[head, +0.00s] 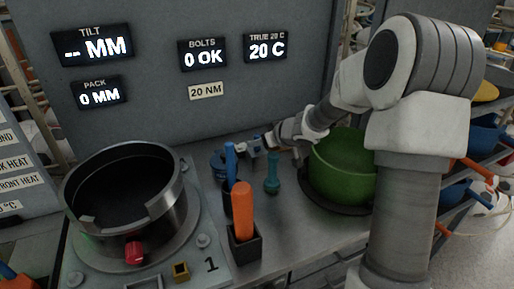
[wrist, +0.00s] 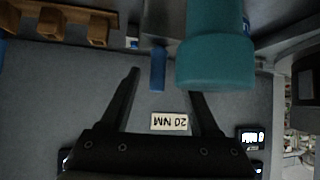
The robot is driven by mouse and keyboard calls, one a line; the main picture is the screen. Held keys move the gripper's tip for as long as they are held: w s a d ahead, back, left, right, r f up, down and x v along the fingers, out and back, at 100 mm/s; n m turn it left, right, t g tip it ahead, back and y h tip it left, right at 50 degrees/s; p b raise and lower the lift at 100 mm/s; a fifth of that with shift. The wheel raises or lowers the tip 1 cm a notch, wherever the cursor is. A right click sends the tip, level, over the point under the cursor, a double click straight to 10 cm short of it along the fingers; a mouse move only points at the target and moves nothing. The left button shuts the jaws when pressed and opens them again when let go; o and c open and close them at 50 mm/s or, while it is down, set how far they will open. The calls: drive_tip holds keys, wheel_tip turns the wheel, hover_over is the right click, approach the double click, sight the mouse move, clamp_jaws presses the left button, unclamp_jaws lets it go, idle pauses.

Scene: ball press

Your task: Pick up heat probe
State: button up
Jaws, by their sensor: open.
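No label in view marks the heat probe, so I cannot tell which tool it is. A teal tool (head: 272,174) stands on the bench left of the green bowl. A blue-handled tool (head: 230,160) stands in a dark holder, and an orange-handled tool (head: 242,205) stands in a black square holder (head: 245,244). My gripper (head: 268,141) is just above and behind the teal tool, near the back panel. In the wrist view my gripper (wrist: 163,84) is open with nothing between its fingers. A large teal cylinder (wrist: 215,60) shows close to the camera, beside a blue piece (wrist: 158,68).
A black round pot (head: 125,195) on a plate with a red knob (head: 133,253) stands at the left. A green bowl (head: 340,172) stands right of the tools. The grey panel (head: 150,110) with displays rises behind. Bare bench (head: 290,225) lies in front.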

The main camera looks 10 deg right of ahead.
sight(257, 149)
drive_tip(key=x, duration=0.3)
drive_tip(key=shift+w+f+b, duration=0.25)
drive_tip(key=shift+b, duration=0.15)
clamp_jaws()
